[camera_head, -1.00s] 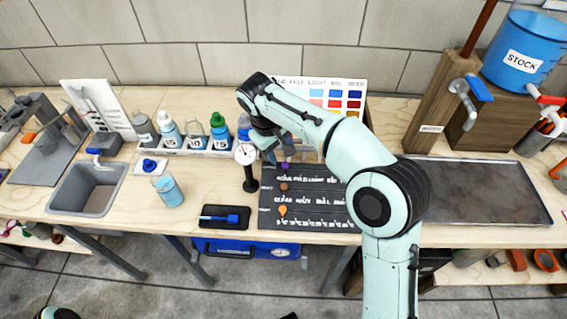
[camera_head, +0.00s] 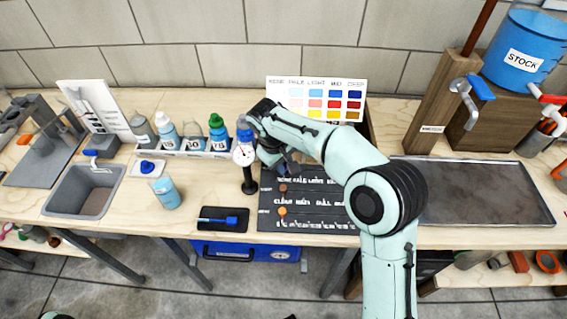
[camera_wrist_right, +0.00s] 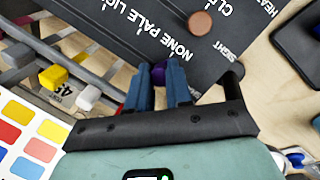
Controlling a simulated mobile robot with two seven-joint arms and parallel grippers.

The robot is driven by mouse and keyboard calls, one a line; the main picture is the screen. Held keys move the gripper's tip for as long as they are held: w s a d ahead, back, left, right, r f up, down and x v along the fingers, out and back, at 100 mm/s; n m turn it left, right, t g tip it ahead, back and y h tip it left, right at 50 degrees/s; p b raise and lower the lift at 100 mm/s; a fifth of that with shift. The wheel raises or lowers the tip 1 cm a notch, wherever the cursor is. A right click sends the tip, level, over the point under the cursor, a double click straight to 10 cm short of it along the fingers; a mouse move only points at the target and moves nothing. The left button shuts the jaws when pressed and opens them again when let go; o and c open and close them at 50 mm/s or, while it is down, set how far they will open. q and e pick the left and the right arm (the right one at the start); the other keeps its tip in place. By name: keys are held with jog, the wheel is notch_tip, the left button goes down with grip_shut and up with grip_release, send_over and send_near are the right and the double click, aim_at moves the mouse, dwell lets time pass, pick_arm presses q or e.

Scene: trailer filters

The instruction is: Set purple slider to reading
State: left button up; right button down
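The purple slider (camera_wrist_right: 159,72) shows in the right wrist view as a small patch between my fingertips, by the NONE end of its row. It is hidden behind my gripper in the head view. My right gripper (camera_wrist_right: 159,68) has its blue fingers close together, seemingly shut on the slider. In the head view it (camera_head: 276,160) is over the upper left of the dark slider board (camera_head: 325,207). A brown slider (camera_head: 283,188) and an orange slider (camera_head: 282,211) sit below, at the left ends of their rows. My left gripper is out of view.
A color chart (camera_head: 316,79) with columns from none to deep stands behind the board. A dial gauge (camera_head: 244,155) stands close to the left of my gripper. Labeled bottles (camera_head: 218,133) stand in a rack further left. A cup of blue liquid (camera_head: 166,193) stands before them.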

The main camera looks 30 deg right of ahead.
aim_at(318, 171)
jog(key=s+d, duration=0.1)
jog(key=d, duration=0.1)
jog(key=s+d, duration=0.2)
jog(key=d, duration=0.1)
jog(key=s+d+b, duration=0.1)
jog(key=d, duration=0.1)
jog(key=shift+s+d, duration=0.35)
jog(key=shift+d, duration=0.05)
jog(key=c, duration=1)
grip_release()
jog(key=shift+r, duration=0.1)
jog(key=p+v, duration=0.2)
jog(key=v, duration=1.1)
jog(key=shift+a+r, duration=0.1)
jog(key=shift+r, duration=0.05)
jog(key=shift+p, duration=0.3)
